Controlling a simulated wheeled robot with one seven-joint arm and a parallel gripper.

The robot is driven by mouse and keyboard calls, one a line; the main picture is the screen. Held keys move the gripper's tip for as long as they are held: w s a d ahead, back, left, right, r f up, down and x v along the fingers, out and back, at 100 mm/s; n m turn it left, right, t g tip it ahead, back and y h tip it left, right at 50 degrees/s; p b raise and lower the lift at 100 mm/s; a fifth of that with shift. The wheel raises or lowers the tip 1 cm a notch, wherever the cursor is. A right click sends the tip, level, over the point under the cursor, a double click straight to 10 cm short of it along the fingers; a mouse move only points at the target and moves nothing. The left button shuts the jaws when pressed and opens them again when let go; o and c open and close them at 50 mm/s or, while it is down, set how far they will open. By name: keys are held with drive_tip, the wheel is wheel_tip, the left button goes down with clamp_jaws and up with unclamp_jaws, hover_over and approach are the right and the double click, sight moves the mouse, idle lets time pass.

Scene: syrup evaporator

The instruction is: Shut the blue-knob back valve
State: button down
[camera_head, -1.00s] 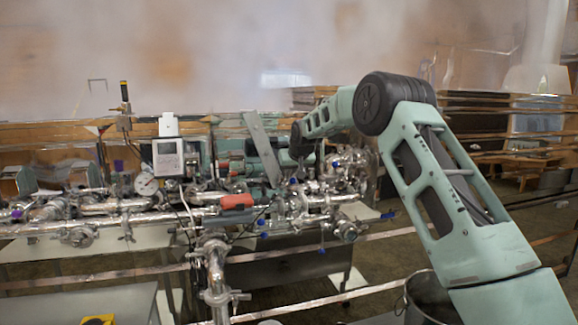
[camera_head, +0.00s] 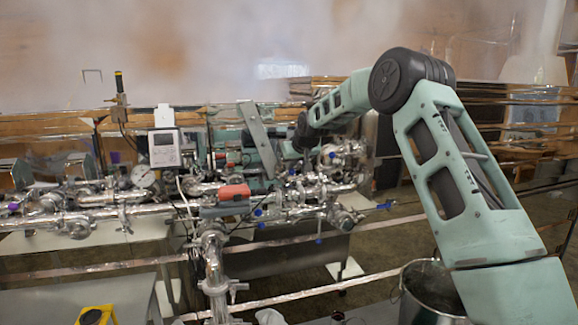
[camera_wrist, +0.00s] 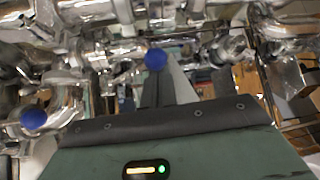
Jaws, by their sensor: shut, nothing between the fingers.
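Several small blue knobs sit on the shiny steel pipework. In the wrist view one blue knob (camera_wrist: 155,59) is straight ahead, at the tips of my gripper (camera_wrist: 160,72), and another blue knob (camera_wrist: 34,120) is at the lower left. In the head view a blue knob (camera_head: 332,155) shows at the right of the pipe cluster, and another blue knob (camera_head: 258,212) is lower in front. I cannot tell which is the back valve. My gripper is shut and empty; I cannot tell whether it touches the knob ahead. Pipes and my wrist mostly hide it in the head view.
The steel pipework (camera_head: 210,240) fills the middle and left. A white digital display (camera_head: 164,148) and a round gauge (camera_head: 143,176) stand on it. A metal pot (camera_head: 425,295) stands at the lower right.

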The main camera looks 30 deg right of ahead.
drive_tip(key=s+d+n+y, duration=0.1)
drive_tip(key=s+d+n+y+b, duration=0.1)
drive_tip(key=s+n, duration=0.1)
drive_tip(key=shift+d+f, duration=0.1)
drive_tip(key=shift+f, duration=0.05)
drive_tip(key=s+d+n+y, duration=0.1)
drive_tip(key=s+d+n+g+y, duration=0.1)
drive_tip(key=n, duration=0.1)
drive_tip(key=shift+n+y+b, duration=0.3)
drive_tip(key=shift+b, duration=0.05)
drive_tip(key=shift+s+d+b, duration=0.3)
drive_tip(key=shift+d, duration=0.35)
drive_tip(key=shift+s+d+b, duration=0.3)
drive_tip(key=shift+d, duration=0.3)
drive_tip(key=shift+d, duration=0.1)
drive_tip(key=b+v, duration=0.4)
drive_tip(key=v, duration=1.3)
drive_tip(key=shift+s, duration=0.2)
